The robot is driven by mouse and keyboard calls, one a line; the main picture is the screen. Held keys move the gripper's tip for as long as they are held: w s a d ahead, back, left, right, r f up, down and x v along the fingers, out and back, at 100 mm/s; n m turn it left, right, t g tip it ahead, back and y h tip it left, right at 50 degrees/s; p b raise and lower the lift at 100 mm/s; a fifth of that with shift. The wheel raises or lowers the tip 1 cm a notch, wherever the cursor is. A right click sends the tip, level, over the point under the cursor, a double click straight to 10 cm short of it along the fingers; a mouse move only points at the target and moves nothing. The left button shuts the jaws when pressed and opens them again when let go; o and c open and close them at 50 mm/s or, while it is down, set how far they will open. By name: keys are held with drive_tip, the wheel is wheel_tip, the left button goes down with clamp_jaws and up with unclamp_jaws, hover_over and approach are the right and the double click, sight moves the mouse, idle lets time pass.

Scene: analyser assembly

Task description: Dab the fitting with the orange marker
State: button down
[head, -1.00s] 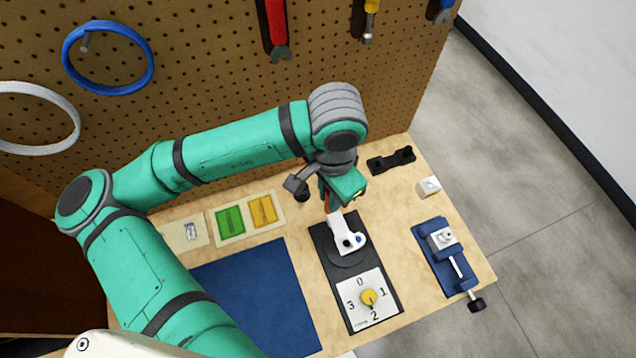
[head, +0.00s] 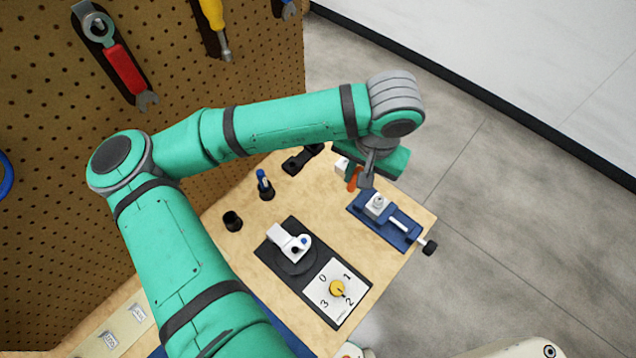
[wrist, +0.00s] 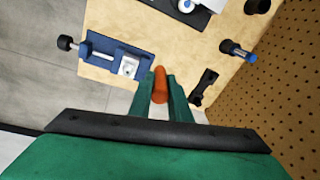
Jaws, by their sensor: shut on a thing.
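My gripper (head: 357,174) is shut on the orange marker (head: 353,180), which hangs down from the jaws. In the wrist view the orange marker (wrist: 160,84) shows between the two green fingers. A pale grey block with a round fitting (head: 377,201) sits clamped in the blue vise (head: 402,234) at the table's right side. The fitting also shows in the wrist view (wrist: 128,67), left of the marker. The marker is just behind the vise in the head view, apart from the fitting. I cannot make out the marker's tip clearly.
A blue marker stands in a black holder (head: 266,192); another black holder (head: 232,221) looks empty. A black base plate (head: 333,312) carries a white swivel part (head: 290,243) and a numbered dial (head: 337,287). A black bracket (head: 303,158) lies at the back edge.

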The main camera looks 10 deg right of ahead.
drive_tip(key=s+d, duration=0.2)
drive_tip(key=d, duration=0.6)
drive_tip(key=shift+t, duration=0.3)
drive_tip(key=shift+w+d+f, duration=0.1)
drive_tip(key=shift+d+f, duration=0.05)
drive_tip(key=shift+f, duration=2.55)
drive_tip(key=shift+f, duration=0.6)
wheel_tip(320, 180, up, 7)
idle(0.7)
idle(0.5)
